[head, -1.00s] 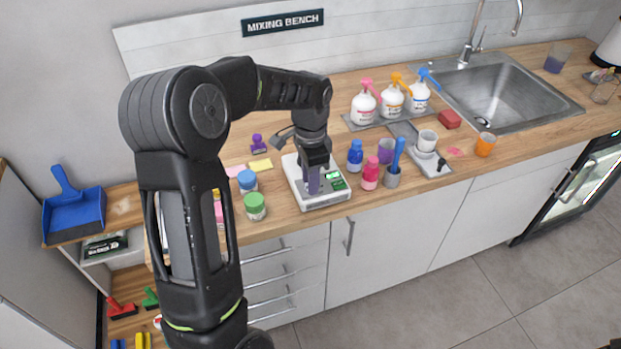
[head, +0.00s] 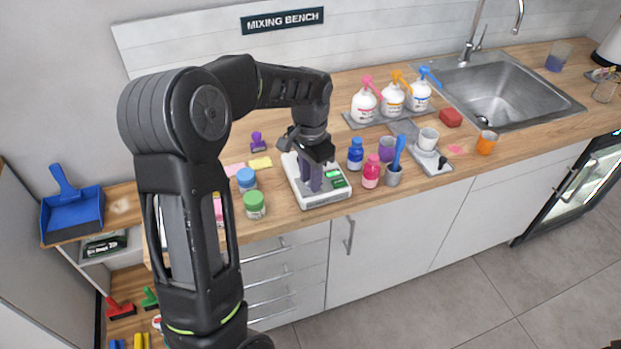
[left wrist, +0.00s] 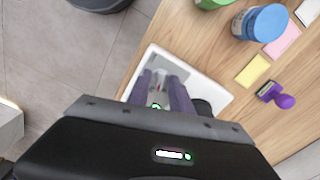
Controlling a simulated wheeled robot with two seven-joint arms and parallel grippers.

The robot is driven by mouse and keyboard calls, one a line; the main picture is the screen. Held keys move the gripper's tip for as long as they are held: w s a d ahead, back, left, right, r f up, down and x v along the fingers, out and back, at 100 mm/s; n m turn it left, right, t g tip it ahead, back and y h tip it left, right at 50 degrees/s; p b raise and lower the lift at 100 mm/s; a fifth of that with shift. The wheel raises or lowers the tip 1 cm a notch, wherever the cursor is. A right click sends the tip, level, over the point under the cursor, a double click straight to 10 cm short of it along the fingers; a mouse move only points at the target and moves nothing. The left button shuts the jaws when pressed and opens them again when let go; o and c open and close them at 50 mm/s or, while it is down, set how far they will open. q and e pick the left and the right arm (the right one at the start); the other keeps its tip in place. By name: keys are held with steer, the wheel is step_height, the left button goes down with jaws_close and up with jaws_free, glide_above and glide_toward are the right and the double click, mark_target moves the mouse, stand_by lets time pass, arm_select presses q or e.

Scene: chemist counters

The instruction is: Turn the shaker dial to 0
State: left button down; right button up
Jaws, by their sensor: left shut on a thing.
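The white box-shaped device (head: 323,201) with a green display and a grey top plate stands near the counter's front edge; I take it to be the shaker. My left gripper (head: 316,186) points down onto it. In the left wrist view, its two purple fingers (left wrist: 164,93) reach down over the device (left wrist: 148,57), with a small gap between them. The left gripper is shut on the dial, which the fingers mostly hide. Its pointer and marks cannot be read. My right gripper is not in view.
A blue-lidded jar (head: 247,180) and a green-lidded jar (head: 255,205) stand left of the device. A blue bottle (head: 355,154) and a pink bottle (head: 371,172) stand close on its right. A purple stamp (head: 258,142) and a yellow note (head: 260,163) lie behind left.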

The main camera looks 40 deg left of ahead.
arm_select(q)
steer(key=n+b, duration=0.1)
steer(key=n, duration=0.2)
steer(key=shift+n, duration=0.3)
steer(key=n, duration=0.3)
steer(key=shift+n, duration=0.3)
steer(key=n, duration=0.3)
steer(key=shift+n+b, duration=0.35)
steer(key=shift+n, duration=1.75)
steer(key=c, duration=1.2)
jaws_free()
steer(key=shift+o, duration=0.2)
steer(key=shift+r, duration=0.1)
